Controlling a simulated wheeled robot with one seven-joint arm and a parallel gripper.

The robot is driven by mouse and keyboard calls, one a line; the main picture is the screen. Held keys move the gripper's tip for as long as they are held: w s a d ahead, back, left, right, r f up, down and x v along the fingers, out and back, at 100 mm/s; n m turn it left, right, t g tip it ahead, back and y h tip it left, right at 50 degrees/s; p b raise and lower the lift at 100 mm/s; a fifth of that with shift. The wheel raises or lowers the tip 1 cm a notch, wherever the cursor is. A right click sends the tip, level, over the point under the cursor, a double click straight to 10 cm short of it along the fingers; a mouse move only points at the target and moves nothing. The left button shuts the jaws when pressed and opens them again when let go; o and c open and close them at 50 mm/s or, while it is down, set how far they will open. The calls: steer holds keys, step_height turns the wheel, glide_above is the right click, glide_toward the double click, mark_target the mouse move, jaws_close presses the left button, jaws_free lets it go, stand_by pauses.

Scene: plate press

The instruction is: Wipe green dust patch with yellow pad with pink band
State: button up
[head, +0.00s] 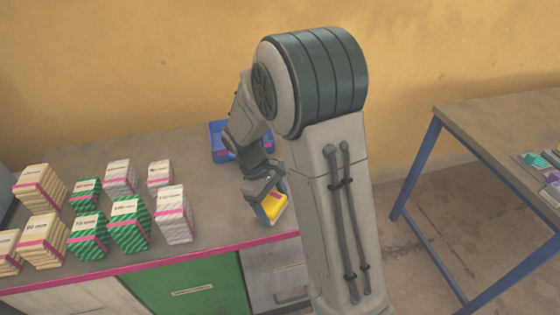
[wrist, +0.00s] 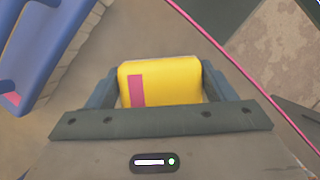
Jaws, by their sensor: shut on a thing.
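My gripper (head: 266,196) is shut on a yellow pad (head: 275,208) near the right end of the counter. In the wrist view the pad (wrist: 178,84) sits between the two fingers, with a pink band (wrist: 137,91) across its left part. From these views I cannot tell whether the pad touches the counter top or is held above it. I see no green dust patch in either view; my arm hides part of the counter in the head view.
A blue tray (head: 217,128) stands at the back of the counter (head: 215,216), and shows at left in the wrist view (wrist: 62,22). Several banded, labelled stacks (head: 130,222) fill the counter's left. A second table (head: 500,125) with small coloured items stands right, across a floor gap.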

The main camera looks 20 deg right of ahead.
mark_target(285, 200)
steer(key=d, duration=0.3)
steer(key=shift+d+r, duration=0.1)
step_height(285, 200, up, 8)
steer(key=p, duration=0.6)
